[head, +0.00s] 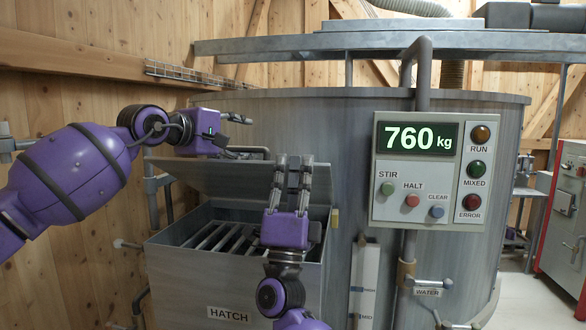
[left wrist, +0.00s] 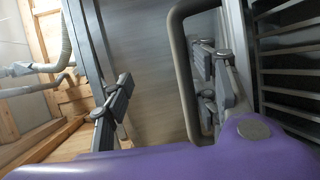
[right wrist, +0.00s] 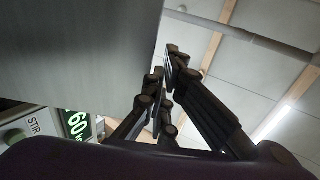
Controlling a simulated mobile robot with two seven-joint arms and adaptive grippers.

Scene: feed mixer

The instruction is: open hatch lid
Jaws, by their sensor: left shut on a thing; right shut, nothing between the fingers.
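The grey hatch lid (head: 205,178) stands tilted partly up over the hatch box (head: 230,285), and a grate (head: 222,236) shows inside. The lid's dark handle (head: 250,151) is at its upper edge; in the left wrist view the handle (left wrist: 179,70) is a large loop. My right gripper (head: 292,160) is shut and empty, pointing up in front of the lid's right part. Its fingers (right wrist: 165,85) also show in the right wrist view.
The large grey mixer tank (head: 340,120) stands behind the hatch. A control panel (head: 432,170) reading 760 kg is right of my right gripper, with a pipe (head: 421,75) above. A wooden wall (head: 60,120) is at the left. A red cabinet (head: 568,220) stands far right.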

